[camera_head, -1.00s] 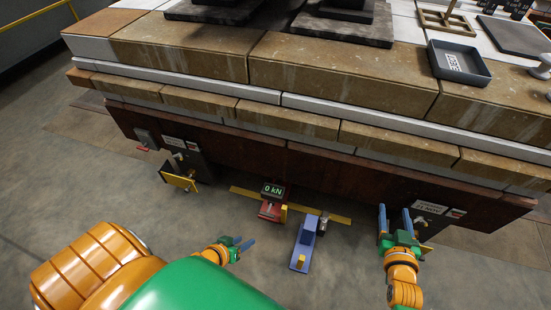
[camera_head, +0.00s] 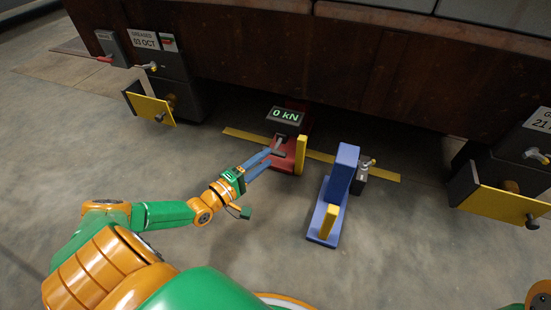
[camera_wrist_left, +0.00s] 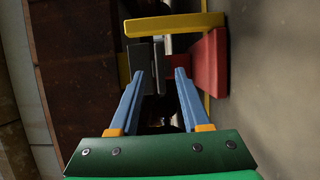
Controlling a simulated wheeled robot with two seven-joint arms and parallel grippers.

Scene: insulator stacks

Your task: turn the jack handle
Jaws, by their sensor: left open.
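The red jack (camera_head: 284,163) stands on the floor under the dark beam, with a display (camera_head: 286,115) reading 0 kN and a yellow upright (camera_head: 300,155) at its right. A short grey handle (camera_head: 279,146) shows at its front. My left gripper (camera_head: 268,157) is open, its blue fingers reaching up to the front of the jack by the handle. In the left wrist view a dark grey piece (camera_wrist_left: 145,62) is just ahead of the open fingers, with the red base (camera_wrist_left: 208,65) to the right; I cannot tell whether they touch. My right gripper is outside the view.
A blue stand (camera_head: 335,190) with a yellow block is right of the jack. A yellow strip (camera_head: 245,136) lies on the floor. Dark boxes with yellow plates (camera_head: 152,108) stand left and right. The beam (camera_head: 250,60) overhangs. Floor in front is open.

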